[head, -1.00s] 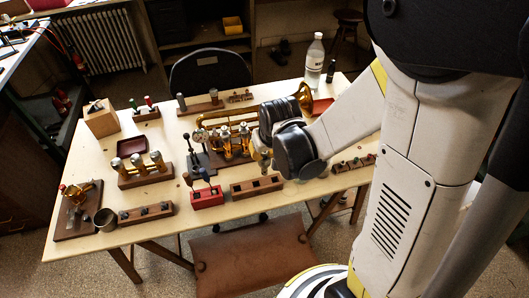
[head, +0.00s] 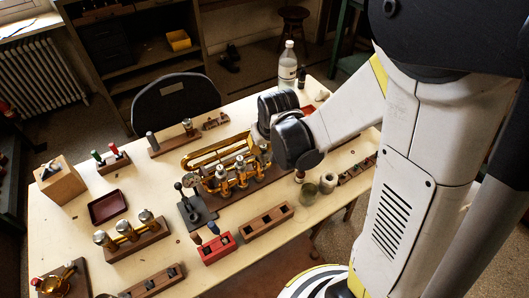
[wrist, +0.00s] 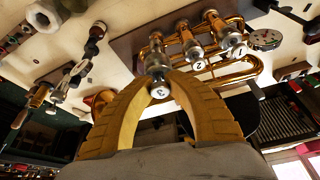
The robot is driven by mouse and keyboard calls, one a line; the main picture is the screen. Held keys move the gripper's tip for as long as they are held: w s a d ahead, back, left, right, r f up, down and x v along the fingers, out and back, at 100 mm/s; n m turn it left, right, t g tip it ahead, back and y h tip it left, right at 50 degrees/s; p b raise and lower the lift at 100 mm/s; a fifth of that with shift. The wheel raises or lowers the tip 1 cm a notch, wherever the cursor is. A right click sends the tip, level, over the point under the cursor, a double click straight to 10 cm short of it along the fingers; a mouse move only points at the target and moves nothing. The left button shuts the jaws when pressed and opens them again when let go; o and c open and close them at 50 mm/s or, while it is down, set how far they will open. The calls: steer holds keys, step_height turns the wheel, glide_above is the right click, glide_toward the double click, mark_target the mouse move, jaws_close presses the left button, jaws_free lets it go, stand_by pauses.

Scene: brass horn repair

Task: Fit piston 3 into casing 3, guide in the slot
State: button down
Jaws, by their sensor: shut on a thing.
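The brass horn (head: 205,157) lies on a dark wooden base on the bench. It also shows in the wrist view (wrist: 245,75), where caps marked 1 (wrist: 239,51) and 2 (wrist: 195,53) sit on two of its valves. My gripper (wrist: 160,88) is shut on piston 3 (wrist: 159,92), whose cap bears a 3. The piston is in line with the row of valves, at the casing 3 end. Casing 3 and its slot are hidden, so I cannot tell whether the piston is inside. In the head view my arm covers the horn's right end and bell.
In front of the horn are a slotted wooden block (head: 268,220) and a red tool holder (head: 217,250). A black lever tool (head: 194,208) stands close to its left. A clear bottle (head: 288,65) stands behind my arm.

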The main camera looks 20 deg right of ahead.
steer(key=shift+w+r+b, duration=0.2)
steer(key=shift+w+b, duration=0.8)
steer(key=shift+w, duration=1.2)
steer(key=shift+f+b, duration=0.25)
steer(key=shift+b, duration=0.25)
stand_by(0.5)
steer(key=shift+f+b, duration=2.85)
steer(key=shift+f, duration=0.4)
steer(key=c, duration=1.3)
jaws_free()
steer(key=shift+c, duration=0.2)
steer(key=shift+r, duration=0.15)
steer(key=v, duration=1.2)
steer(key=shift+s, duration=0.1)
